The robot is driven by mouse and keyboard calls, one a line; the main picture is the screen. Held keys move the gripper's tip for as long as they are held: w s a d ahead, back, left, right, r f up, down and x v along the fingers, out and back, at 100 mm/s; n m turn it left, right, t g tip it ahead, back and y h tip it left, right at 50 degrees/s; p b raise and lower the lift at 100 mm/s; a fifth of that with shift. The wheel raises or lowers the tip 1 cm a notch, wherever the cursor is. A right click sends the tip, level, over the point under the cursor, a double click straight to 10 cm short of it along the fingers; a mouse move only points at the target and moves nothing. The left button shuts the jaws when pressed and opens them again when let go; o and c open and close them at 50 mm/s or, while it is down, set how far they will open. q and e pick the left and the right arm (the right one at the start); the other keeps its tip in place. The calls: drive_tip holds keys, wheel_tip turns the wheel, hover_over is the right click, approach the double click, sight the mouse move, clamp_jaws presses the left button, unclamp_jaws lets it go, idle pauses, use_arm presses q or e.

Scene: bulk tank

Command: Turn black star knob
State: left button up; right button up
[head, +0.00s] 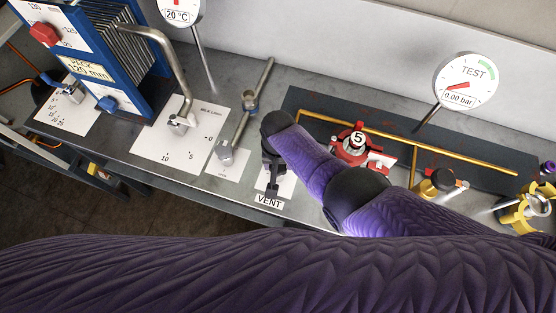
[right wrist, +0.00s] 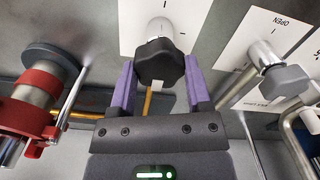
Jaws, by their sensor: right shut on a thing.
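The black star knob (right wrist: 159,63) sits on a silver stem in front of a white plate (right wrist: 190,15) in the right wrist view. My right gripper (right wrist: 159,80) has its two purple fingers on either side of the knob and is shut on it. In the head view my right gripper (head: 273,180) reaches down over the white plate by the VENT label (head: 269,201). The knob is hidden there behind my gripper and wrist. My left gripper is not in view.
A grey-handled valve (head: 225,150) stands close left of my gripper, and a red valve marked 5 (head: 357,140) is to its right. A brass pipe (head: 450,158) runs behind. A TEST gauge (head: 466,80) reads 0.00 bar.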

idle(0.5)
drive_tip(key=o, duration=1.3)
wheel_tip(320, 180, up, 10)
drive_tip(key=p, duration=0.6)
drive_tip(key=shift+p, duration=0.4)
